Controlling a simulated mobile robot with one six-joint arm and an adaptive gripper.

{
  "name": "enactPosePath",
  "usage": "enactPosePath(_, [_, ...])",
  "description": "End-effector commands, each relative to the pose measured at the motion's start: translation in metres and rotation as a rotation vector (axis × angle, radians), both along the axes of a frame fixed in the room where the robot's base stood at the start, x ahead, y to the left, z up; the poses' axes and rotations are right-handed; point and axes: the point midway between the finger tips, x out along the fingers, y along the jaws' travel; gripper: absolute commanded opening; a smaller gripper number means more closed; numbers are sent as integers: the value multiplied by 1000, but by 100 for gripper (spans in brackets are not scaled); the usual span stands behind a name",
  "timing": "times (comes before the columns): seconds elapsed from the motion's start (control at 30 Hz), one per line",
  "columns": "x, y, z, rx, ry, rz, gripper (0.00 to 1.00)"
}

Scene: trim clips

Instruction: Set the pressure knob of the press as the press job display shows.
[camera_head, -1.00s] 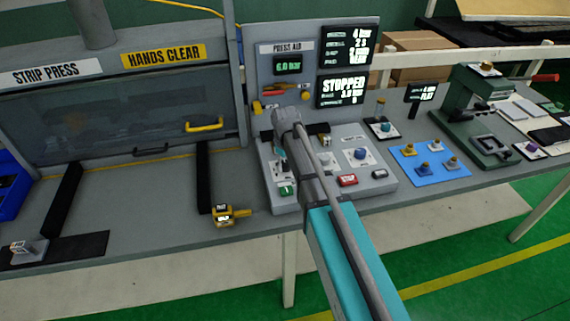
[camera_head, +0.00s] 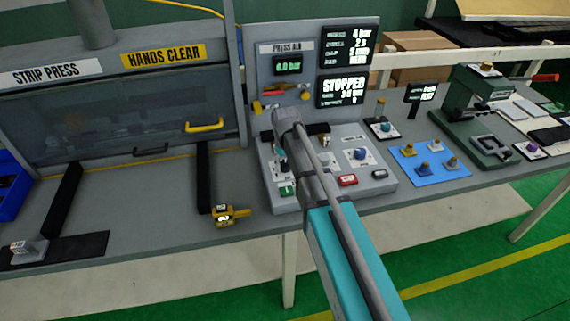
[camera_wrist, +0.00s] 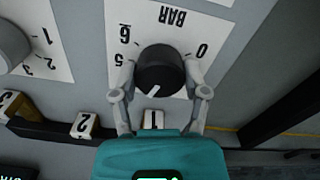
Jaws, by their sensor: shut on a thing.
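The pressure knob (camera_wrist: 160,66) is black with a white pointer line, on a white dial plate marked BAR in the wrist view. My gripper (camera_wrist: 158,76) has one finger on each side of it and is shut on it. The pointer slants down-left, towards the lower-left part of the scale; 0, 5 and 6 show, the other numbers are hidden. The green PRESS AIR readout (camera_head: 288,66) appears to read 4.0 bar.
A second display (camera_head: 343,90) reads STOPPED. Beside the knob, the panel (camera_head: 335,190) carries a blue knob (camera_head: 361,154), a red button (camera_head: 347,180) and a green button (camera_head: 287,190). Another dial knob (camera_wrist: 10,46) is close by at the left of the wrist view.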

Motion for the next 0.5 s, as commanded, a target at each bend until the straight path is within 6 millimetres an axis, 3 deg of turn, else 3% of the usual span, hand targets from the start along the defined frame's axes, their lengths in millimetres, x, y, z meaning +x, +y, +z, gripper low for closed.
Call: enactPosePath(0.5, [0,0,0,0,0,-338,11])
